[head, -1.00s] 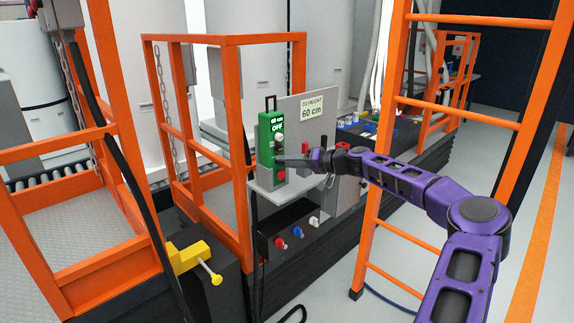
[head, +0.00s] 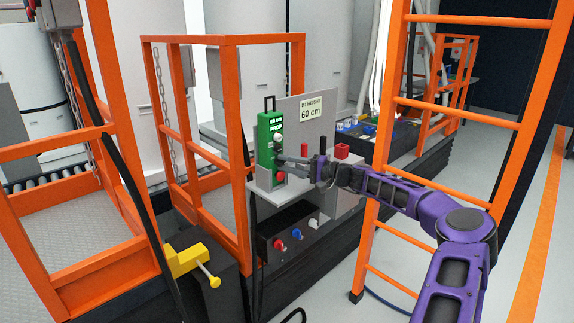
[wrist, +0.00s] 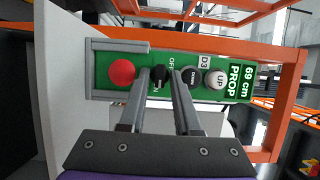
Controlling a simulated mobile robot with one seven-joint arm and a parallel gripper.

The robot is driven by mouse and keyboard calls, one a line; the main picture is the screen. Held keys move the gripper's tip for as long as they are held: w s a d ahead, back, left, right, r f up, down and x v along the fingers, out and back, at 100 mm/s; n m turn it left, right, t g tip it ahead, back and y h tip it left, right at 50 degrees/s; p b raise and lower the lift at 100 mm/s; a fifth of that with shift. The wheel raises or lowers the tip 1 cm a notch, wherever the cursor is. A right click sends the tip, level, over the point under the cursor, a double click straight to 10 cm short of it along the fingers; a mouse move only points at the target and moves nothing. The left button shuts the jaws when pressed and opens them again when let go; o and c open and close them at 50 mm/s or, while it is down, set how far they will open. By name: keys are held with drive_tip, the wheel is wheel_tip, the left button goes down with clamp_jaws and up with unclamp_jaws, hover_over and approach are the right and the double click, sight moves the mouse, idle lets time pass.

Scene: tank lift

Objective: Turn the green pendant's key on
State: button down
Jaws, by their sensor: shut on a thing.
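The green pendant (head: 266,135) stands upright in a grey holder on a small shelf, and its screen reads PROP. In the wrist view the pendant (wrist: 130,60) lies sideways, with its screen (wrist: 241,82) reading 69 cm PROP. The black key (wrist: 160,73) sits between the red button (wrist: 122,72) and the black down button (wrist: 190,75); an OFF mark is beside it. My gripper (wrist: 161,80) has its two fingers on either side of the key, shut on it. In the head view my gripper (head: 281,155) reaches the pendant from the right and hides the key.
A white UP button (wrist: 217,80) is beside the down button. A sign (head: 311,108) reading 60 cm stands behind the shelf (head: 262,187). Orange rails (head: 240,120) are to the left, and an orange ladder (head: 385,150) is to the right near my arm.

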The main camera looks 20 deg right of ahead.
idle(0.4)
drive_tip(key=c, duration=0.9)
unclamp_jaws()
drive_tip(key=shift+s, duration=0.1)
drive_tip(key=p+v, duration=0.1)
drive_tip(key=v, duration=1.6)
drive_tip(key=shift+d, duration=0.2)
